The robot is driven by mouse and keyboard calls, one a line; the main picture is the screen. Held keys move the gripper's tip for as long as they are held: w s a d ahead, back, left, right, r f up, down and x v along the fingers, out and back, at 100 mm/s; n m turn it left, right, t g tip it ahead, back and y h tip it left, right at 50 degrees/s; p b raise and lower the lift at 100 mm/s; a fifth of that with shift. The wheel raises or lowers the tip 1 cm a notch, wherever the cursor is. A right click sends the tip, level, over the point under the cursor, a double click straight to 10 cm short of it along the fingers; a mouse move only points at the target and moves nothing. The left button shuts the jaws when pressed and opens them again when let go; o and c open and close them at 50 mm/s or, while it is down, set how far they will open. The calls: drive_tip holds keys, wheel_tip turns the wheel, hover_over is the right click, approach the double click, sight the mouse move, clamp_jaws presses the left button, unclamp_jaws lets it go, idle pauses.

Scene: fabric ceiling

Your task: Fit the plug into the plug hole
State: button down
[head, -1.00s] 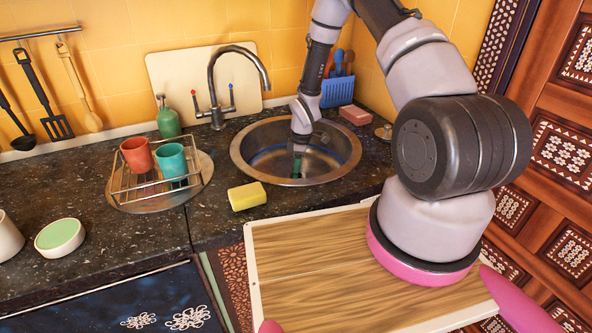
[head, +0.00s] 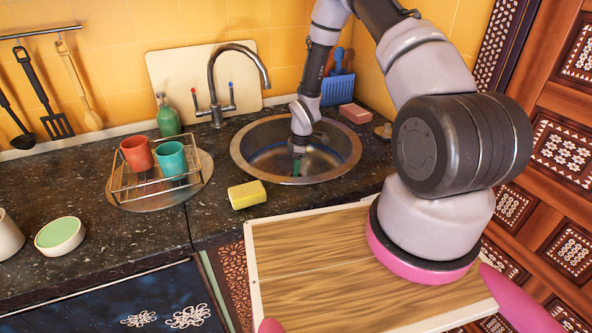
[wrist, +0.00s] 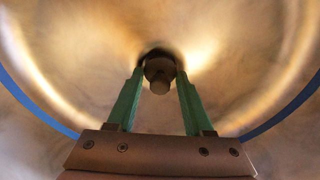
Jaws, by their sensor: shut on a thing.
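The round steel sink (head: 240,160) is set in the dark counter, with a blue ring around its inside wall. My gripper (head: 297,166) reaches down into it, its green fingers near the basin floor. In the wrist view my gripper (wrist: 160,78) is shut on the plug (wrist: 160,70), a small dark round piece with a knob, held between the fingertips. A dark patch directly behind the plug at the basin's middle looks like the plug hole (wrist: 155,51), mostly covered by the plug. I cannot tell whether the plug is seated or just above the hole.
A curved tap (head: 213,90) stands behind the sink. A yellow sponge (head: 247,195) lies at its front left, and a wire rack (head: 128,192) with two cups is further left. A blue utensil holder (head: 338,88), a pink block (head: 355,113) and a small metal disc (head: 383,131) are right.

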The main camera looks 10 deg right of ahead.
drive_tip(key=shift+f, duration=0.3)
idle(0.7)
drive_tip(key=shift+c, duration=1.4)
unclamp_jaws()
drive_tip(key=shift+o, duration=0.4)
drive_tip(key=shift+s+f, duration=0.1)
drive_tip(key=shift+s, duration=0.2)
drive_tip(key=shift+o, duration=1)
drive_tip(key=shift+r, duration=0.25)
drive_tip(key=shift+w+r, duration=0.15)
drive_tip(key=shift+r, duration=1.05)
drive_tip(key=shift+w+r, duration=0.15)
drive_tip(key=shift+r, duration=1)
drive_tip(key=shift+r, duration=0.1)
wheel_tip(320, 180, up, 16)
